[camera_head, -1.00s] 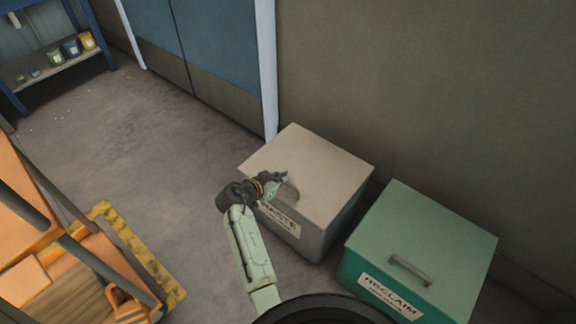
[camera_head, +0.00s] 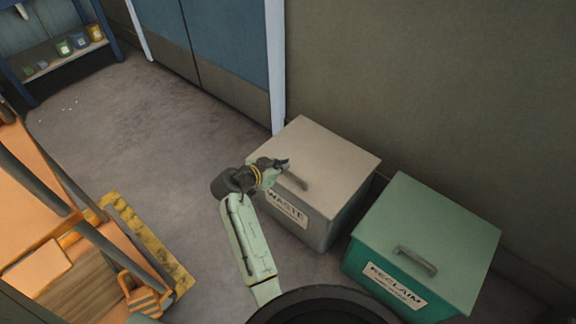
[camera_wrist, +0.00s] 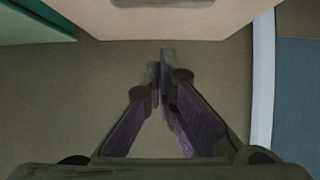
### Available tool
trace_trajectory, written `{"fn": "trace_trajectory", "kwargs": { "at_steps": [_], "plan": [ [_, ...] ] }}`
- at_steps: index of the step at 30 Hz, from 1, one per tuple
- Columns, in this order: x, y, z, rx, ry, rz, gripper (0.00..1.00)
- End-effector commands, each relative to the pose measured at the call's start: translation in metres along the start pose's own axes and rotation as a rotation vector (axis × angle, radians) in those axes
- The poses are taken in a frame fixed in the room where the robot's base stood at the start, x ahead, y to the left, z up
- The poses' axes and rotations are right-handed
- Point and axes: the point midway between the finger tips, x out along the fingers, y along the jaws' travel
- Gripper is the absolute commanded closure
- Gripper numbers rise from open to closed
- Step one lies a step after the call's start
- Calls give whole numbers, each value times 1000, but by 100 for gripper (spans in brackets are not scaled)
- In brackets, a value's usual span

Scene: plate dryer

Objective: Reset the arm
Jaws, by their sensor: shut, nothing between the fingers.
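My arm rises from the bottom of the head view and bends right at the wrist. My gripper (camera_head: 283,164) points right, at the lid of the grey waste bin, in front of its handle in the picture; whether it touches cannot be told. In the wrist view my gripper (camera_wrist: 161,62) has its two fingers brought together, with nothing between them. The tips show against a plain brown-grey surface.
The grey waste bin (camera_head: 330,160) and the green reclaim bin (camera_head: 440,220) stand by the wall, lids closed. An orange rack (camera_head: 35,190) with a yellow-edged base is at left. Open floor (camera_head: 150,140) lies between. A blue shelf (camera_head: 60,62) holds several small containers.

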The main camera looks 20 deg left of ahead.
Motion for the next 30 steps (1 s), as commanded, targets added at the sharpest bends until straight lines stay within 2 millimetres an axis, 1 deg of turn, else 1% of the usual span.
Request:
{"fn": "trace_trajectory", "kwargs": {
  "at_steps": [1, 3, 7, 12, 17, 19, 20, 22, 23, 25, 26, 27, 29, 30],
  "plan": [
    [-11, -1, 1, 0, 3, -4, 100],
    [-23, -1, 2, 0, 3, -3, 100],
    [-40, -1, 3, 1, 3, -2, 100],
    [-48, 0, 4, 1, 2, -1, 100],
    [-49, -1, 3, 1, 3, -2, 100],
    [-51, -6, 0, 2, 5, -19, 100],
    [-54, -10, -4, 2, 8, -37, 100],
    [-64, -28, -17, 0, 18, -107, 100],
    [-70, -39, -25, -1, 26, -148, 100],
    [-92, -68, -49, -7, 54, -272, 100],
    [-104, -82, -61, -9, 71, -332, 100],
    [-122, -100, -78, -12, 100, -416, 100],
    [-152, -124, -105, -16, 149, -539, 100],
    [-174, -137, -122, -17, 187, -618, 100]
  ]
}}
